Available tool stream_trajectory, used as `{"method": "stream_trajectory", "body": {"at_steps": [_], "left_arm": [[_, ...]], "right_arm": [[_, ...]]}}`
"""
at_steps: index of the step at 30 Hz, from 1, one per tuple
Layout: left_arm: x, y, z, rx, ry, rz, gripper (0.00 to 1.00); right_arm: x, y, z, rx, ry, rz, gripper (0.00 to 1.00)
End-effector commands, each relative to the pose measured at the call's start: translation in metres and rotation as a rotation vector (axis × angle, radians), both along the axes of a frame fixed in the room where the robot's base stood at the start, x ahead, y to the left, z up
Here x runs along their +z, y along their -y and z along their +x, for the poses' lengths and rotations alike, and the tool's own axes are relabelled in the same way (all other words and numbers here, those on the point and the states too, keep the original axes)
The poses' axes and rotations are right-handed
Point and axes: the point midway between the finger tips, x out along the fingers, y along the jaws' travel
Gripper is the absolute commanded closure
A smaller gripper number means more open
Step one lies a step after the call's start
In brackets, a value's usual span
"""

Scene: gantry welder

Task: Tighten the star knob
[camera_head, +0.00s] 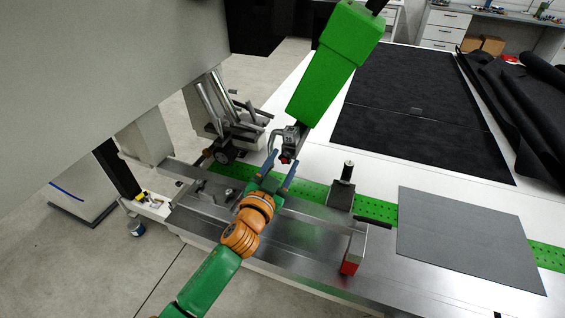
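My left gripper (280,163) reaches up from the bottom left, at the end of my green and orange arm. Its two blue fingers stand apart, one on each side of a small red part (285,158) in the picture. The red part is at the lower end of a grey bracket (291,138) under the green welder arm (333,62). It may be the star knob, but its shape is too small to tell. I cannot tell whether the fingers touch it. A round black knob-like part (222,150) sits on the metal mechanism to the left. My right gripper is not in view.
A metal rail bed (290,240) with a green perforated strip (375,208) runs below the gripper. An upright black-handled post (346,175) and a red-ended clamp (350,266) stand to the right.

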Motion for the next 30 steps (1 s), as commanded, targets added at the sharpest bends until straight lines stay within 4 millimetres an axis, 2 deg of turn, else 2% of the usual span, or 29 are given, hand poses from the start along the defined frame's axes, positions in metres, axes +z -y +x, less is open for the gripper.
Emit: {"method": "stream_trajectory", "body": {"at_steps": [1, 2, 11, 14, 24, 30], "left_arm": [[0.0, 0.0, 0.0, 0.0, 0.0, 0.0, 0.28], [0.0, 0.0, 0.0, 0.0, 0.0, 0.0, 0.22], [0.0, 0.0, -0.001, 0.0, 0.0, 0.0, 0.22], [-0.001, -0.003, -0.01, 0.0, -0.001, -0.001, 0.22], [-0.002, -0.02, -0.06, 0.0, -0.001, 0.0, 0.22], [0.0, -0.022, -0.068, 0.0, 0.0, -0.001, 0.22]], "right_arm": [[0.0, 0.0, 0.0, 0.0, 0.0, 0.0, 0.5], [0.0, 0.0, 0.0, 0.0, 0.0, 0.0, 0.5], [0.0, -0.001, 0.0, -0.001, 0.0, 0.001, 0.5], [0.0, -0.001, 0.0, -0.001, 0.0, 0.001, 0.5], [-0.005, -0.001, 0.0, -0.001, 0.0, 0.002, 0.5], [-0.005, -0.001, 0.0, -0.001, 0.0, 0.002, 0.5]]}}
